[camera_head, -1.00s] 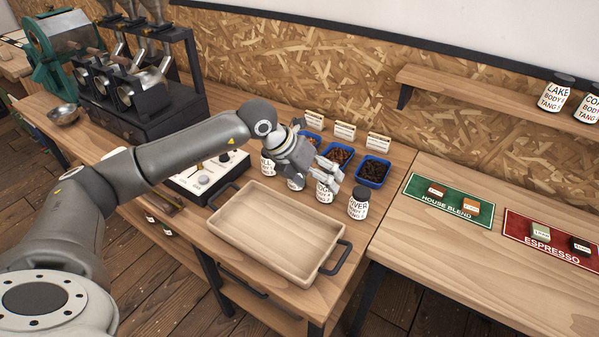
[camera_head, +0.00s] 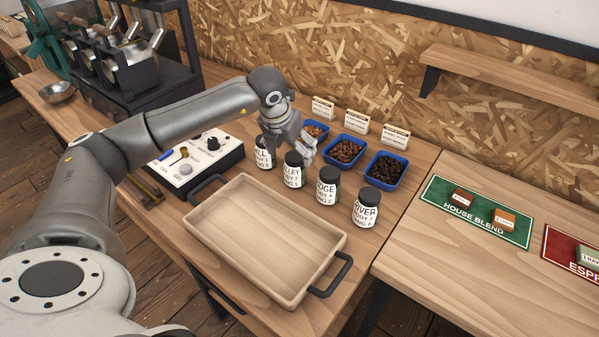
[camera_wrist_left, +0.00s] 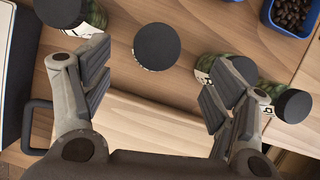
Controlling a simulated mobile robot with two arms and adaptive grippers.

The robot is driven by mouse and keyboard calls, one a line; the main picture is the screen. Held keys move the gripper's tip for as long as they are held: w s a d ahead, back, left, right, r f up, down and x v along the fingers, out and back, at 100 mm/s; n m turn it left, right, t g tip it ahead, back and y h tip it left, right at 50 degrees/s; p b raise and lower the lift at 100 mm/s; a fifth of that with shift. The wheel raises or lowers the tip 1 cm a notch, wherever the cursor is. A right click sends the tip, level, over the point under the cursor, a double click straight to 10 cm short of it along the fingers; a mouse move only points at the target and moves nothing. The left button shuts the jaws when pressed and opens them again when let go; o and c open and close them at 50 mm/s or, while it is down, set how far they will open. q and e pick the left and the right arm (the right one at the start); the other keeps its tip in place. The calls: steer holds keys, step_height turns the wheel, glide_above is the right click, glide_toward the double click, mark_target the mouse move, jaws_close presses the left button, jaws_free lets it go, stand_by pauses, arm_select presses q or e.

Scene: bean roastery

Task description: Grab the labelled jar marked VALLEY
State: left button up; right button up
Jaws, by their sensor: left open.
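The VALLEY jar (camera_head: 293,172) has a black lid and a white label reading "...LLEY". It stands upright on the bench, second from the left in a row of similar jars. My left gripper (camera_head: 290,148) is open and empty, over the row at this jar. In the left wrist view, a round black lid (camera_wrist_left: 157,46), apparently the VALLEY jar's, lies between and beyond the spread fingers (camera_wrist_left: 155,85). The jar ending "...LL" (camera_head: 264,158) is left of it. The "...DGE" jar (camera_head: 327,188) and "...IVER" jar (camera_head: 366,209) are to its right. My right gripper is out of view.
An empty wooden tray (camera_head: 262,235) with dark handles lies in front of the jars. Blue bins of beans (camera_head: 385,170) stand behind them. A white control box (camera_head: 198,160) is at left. The green HOUSE BLEND mat (camera_head: 475,211) lies on the right bench.

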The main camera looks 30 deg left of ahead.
mark_target(294, 159)
arm_select(q)
steer(key=x, duration=0.5)
steer(key=shift+s+p, duration=0.1)
steer(key=shift+p, duration=0.3)
steer(key=x, duration=0.2)
steer(key=p+x, duration=0.1)
steer(key=x, duration=0.1)
steer(key=shift+w+a+f, duration=0.25)
steer(key=shift+w, duration=0.1)
steer(key=shift+w+f, duration=0.15)
steer(key=shift+f, duration=0.2)
steer(key=shift+c, duration=0.3)
steer(key=shift+r, duration=0.1)
steer(key=c, duration=1.2)
